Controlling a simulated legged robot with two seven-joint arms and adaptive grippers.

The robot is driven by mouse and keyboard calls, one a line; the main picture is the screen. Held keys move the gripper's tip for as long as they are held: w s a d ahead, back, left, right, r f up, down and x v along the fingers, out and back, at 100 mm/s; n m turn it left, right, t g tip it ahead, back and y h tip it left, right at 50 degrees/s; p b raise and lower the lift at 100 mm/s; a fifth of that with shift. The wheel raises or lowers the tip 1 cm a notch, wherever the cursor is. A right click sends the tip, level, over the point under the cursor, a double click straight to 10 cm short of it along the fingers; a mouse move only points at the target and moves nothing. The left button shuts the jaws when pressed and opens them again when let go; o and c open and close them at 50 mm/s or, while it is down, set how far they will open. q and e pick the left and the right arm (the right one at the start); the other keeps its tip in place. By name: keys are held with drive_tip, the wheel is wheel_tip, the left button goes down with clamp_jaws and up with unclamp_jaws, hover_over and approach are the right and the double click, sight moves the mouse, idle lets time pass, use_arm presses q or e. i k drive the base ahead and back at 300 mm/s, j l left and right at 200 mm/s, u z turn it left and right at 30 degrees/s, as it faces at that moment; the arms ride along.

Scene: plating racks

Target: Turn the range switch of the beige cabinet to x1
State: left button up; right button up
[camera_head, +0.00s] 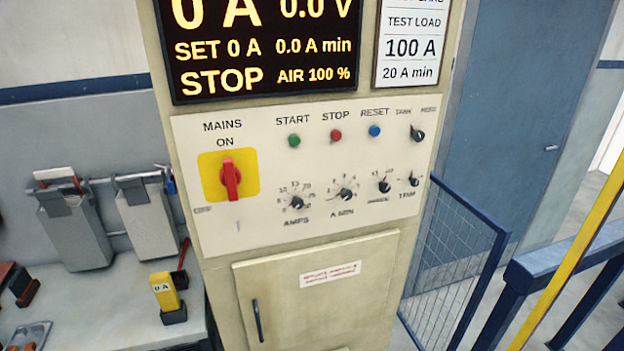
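The beige cabinet (222,292) stands in the middle of the view with a pale control panel (260,215). The range switch (384,186) is a small black knob at the panel's lower right, between the A.MIN knob (346,194) and the temp knob (413,181). Its label below is blurred. Two small marks sit above it, and they are too small to read surely. I cannot tell which mark its pointer faces. Neither of my grippers is in view, and nothing covers the switch.
The red mains switch (231,179) and amps knob (297,202) are on the same panel, with green, red and blue buttons above. A display (262,50) reads STOP, 0 A. A blue mesh fence (455,260) and yellow rail (575,255) stand right; a bench (110,315) is left.

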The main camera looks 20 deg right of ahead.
sight(384, 188)
drive_tip(key=l, duration=0.6)
drive_tip(key=i+l, duration=0.15)
drive_tip(key=l, duration=0.5)
